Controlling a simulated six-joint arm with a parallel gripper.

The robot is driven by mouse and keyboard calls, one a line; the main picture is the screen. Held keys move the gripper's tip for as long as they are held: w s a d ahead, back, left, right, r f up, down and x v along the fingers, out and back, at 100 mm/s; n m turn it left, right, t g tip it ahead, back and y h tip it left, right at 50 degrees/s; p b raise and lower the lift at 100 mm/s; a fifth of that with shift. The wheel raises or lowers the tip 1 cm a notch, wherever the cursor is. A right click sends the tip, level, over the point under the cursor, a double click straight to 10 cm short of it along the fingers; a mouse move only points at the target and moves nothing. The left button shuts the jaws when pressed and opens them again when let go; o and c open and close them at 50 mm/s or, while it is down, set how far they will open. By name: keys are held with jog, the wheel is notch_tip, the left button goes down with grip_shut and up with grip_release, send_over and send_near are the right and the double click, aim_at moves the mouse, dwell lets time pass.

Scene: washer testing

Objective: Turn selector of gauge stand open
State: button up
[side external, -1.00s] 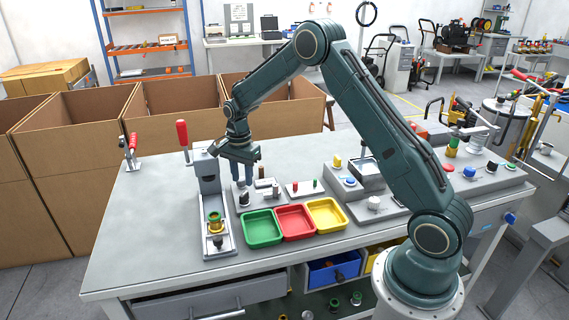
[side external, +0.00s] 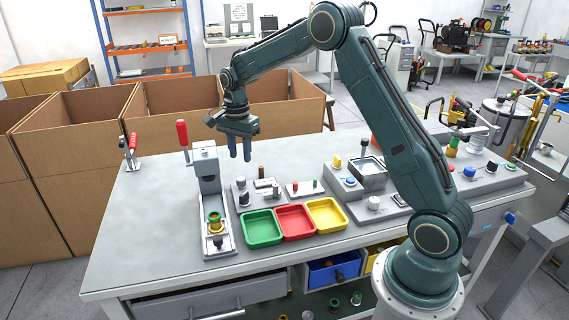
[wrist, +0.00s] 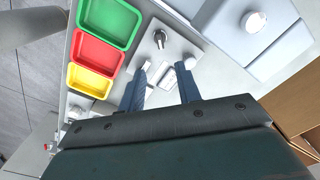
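A small grey plate (side external: 233,207) stands between the clamp fixture and the trays; it looks like the gauge stand, but I see no label. It carries a black-and-white knob (side external: 244,198), a pale block (side external: 263,184) and small posts. In the wrist view a metal knob with a dark stem (wrist: 160,38) shows beyond my fingertips; its setting cannot be read. My gripper (side external: 240,153) hangs above the back of this plate, fingers pointing down. In the wrist view my gripper (wrist: 163,80) has its fingers well apart with nothing held between them.
Green (side external: 262,243), red (side external: 309,232) and yellow (side external: 343,222) trays lie in front. A grey button unit (side external: 350,190) stands to the right. Large cardboard boxes (side external: 175,130) stand behind the bench.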

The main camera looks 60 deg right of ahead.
aim_at(245, 193)
jog(key=shift+d+f, duration=0.25)
jog(key=shift+f, duration=0.1)
jog(key=shift+f, duration=0.1)
notch_tip(245, 193, down, 14)
jog(key=shift+r, duration=0.25)
dwell(0.4)
